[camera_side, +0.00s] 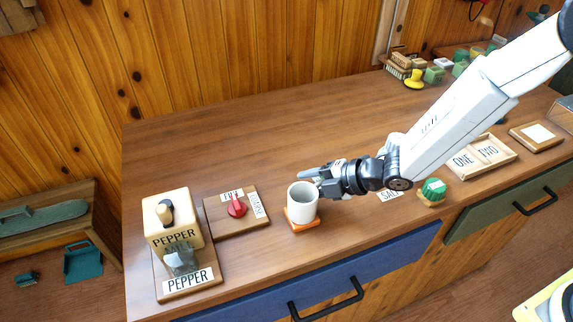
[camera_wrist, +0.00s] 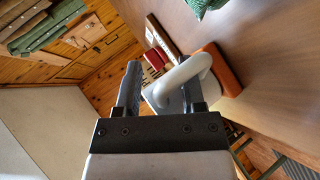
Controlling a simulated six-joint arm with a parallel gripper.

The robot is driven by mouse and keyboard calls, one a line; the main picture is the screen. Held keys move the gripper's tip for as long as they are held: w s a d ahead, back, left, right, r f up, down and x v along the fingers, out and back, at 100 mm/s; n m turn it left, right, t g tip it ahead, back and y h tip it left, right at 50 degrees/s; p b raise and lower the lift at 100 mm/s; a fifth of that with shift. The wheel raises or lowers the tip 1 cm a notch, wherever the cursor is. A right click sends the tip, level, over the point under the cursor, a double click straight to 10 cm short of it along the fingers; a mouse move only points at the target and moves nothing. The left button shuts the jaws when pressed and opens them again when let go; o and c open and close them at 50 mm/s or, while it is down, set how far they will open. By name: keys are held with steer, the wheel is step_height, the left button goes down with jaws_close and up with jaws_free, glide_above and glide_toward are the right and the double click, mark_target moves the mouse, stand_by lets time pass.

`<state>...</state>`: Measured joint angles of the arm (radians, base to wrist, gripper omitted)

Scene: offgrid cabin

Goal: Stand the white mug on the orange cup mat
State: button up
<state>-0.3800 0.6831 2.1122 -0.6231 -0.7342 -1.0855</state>
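The white mug (camera_side: 302,204) stands upright on the orange cup mat (camera_side: 303,226) near the front of the counter. Its open top faces up. My gripper (camera_side: 318,182) is at the mug's upper right side, with one finger above rim height and the other beside the mug. In the wrist view my gripper (camera_wrist: 161,76) has its fingers spread apart. The white mug's curved part (camera_wrist: 181,72) shows beyond and beside the right-hand finger, which hides some of it. The orange mat (camera_wrist: 226,70) shows at the mug's base. Contact between finger and mug cannot be told.
A red knob (camera_side: 236,206) on a wooden board is left of the mug. A pepper block (camera_side: 168,222) stands farther left. A green ribbed object (camera_side: 432,190) and a wooden ONE/TWO tray (camera_side: 480,155) are to the right. The counter behind the mug is clear.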

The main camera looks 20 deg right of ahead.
steer(key=shift+r, duration=0.1)
steer(key=shift+v, duration=0.8)
steer(key=v, duration=1)
steer(key=shift+r, duration=0.15)
steer(key=shift+s+d, duration=0.1)
steer(key=shift+d, duration=0.05)
steer(key=d+m+h, duration=0.7)
steer(key=d+m, duration=0.4)
steer(key=m, duration=0.1)
steer(key=s+d+f+m+g+h, duration=0.1)
steer(key=s+d+m+g+h, duration=0.1)
steer(key=s+d+m+g, duration=0.3)
steer(key=shift+s+d+f+m, duration=0.25)
steer(key=shift+s+d+m, duration=0.3)
steer(key=shift+s+m, duration=2.45)
